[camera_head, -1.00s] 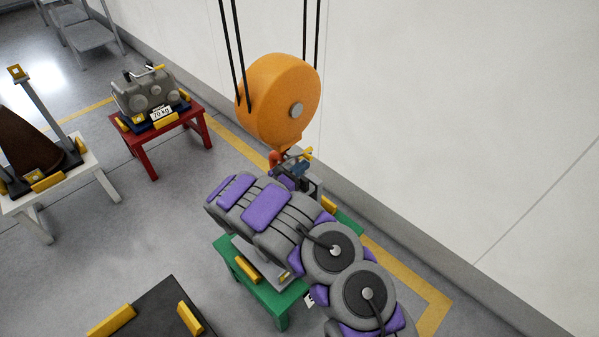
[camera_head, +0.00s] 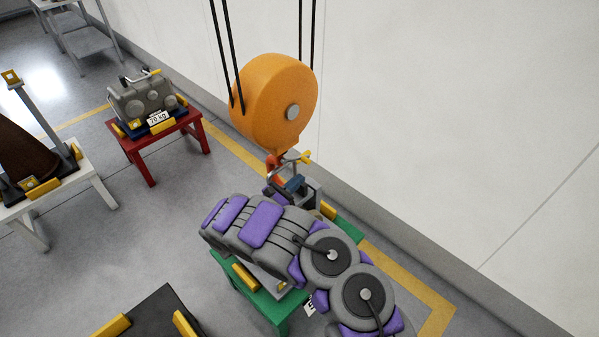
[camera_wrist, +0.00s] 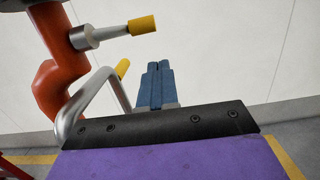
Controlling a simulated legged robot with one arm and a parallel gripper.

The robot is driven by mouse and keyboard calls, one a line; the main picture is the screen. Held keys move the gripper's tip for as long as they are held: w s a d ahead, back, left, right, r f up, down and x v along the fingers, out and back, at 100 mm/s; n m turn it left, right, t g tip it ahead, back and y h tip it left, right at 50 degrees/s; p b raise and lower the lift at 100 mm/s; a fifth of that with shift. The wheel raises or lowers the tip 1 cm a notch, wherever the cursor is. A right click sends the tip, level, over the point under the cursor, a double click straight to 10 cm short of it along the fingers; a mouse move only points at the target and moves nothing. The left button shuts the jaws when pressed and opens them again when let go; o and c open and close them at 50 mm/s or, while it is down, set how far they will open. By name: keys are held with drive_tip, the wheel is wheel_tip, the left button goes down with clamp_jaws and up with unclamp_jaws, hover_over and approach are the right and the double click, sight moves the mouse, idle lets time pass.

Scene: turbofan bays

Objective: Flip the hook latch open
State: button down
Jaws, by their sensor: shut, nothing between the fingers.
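An orange-red hook (camera_head: 274,166) hangs below the large orange block (camera_head: 276,100); in the wrist view the hook (camera_wrist: 50,85) is at the left. A silver latch lever with a yellow tip (camera_wrist: 142,26) sticks out rightward from the hook's upper part. A bent silver bar (camera_wrist: 98,88) passes beside the hook's lower end; I cannot tell whether it is in the hook. My gripper (camera_head: 294,184) has blue fingers, shut together and empty. In the wrist view the gripper (camera_wrist: 155,70) is below and right of the lever's tip, apart from it in the picture.
A green stand (camera_head: 262,302) is below my arm. A red stand (camera_head: 150,138) bears a grey part labelled 70 kg (camera_head: 146,98). A white stand (camera_head: 60,187) is at the left. A pale wall rises behind the hook, with ropes above the block.

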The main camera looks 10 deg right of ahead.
drive_tip(key=r+p+v, duration=0.1)
drive_tip(key=p+v, duration=0.1)
drive_tip(key=v, duration=0.8)
drive_tip(key=shift+a+f, duration=0.25)
drive_tip(key=shift+f, duration=0.1)
drive_tip(key=shift+w, duration=0.1)
